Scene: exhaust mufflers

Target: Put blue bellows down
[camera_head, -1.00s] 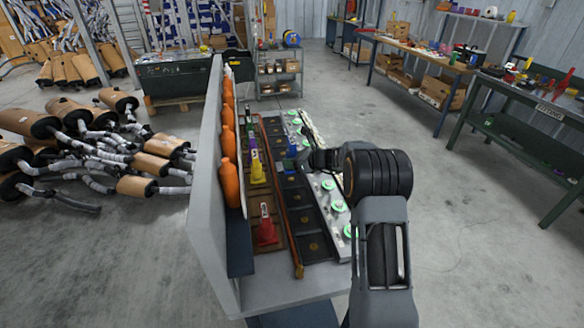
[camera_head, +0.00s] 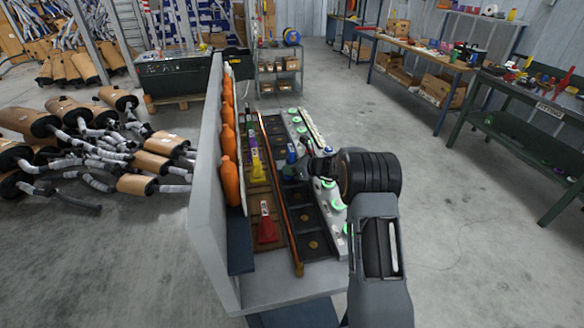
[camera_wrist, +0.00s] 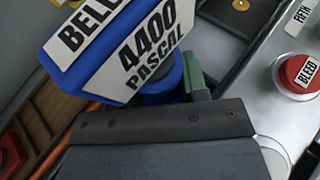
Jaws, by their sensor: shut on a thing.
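The blue bellows (camera_head: 291,153) is in my gripper (camera_head: 301,165), over the row of black compartments (camera_head: 308,217) on the bench. In the wrist view the blue bellows (camera_wrist: 120,52) is large and tilted, with white labels; one reads "4400 PASCAL". My gripper (camera_wrist: 172,105) is shut on it, and the dark gripper body covers its lower part. A green piece shows beside the jaw. I cannot tell whether the bellows touches the compartment floor.
A yellow cone-like piece (camera_head: 257,170) and a red one (camera_head: 266,228) stand left of an orange rail (camera_head: 284,205). Orange bottles (camera_head: 231,180) line the wall. Green-lit buttons (camera_head: 337,205) run along the right; a red button (camera_wrist: 298,74) is close in the wrist view. Nearer black compartments look empty.

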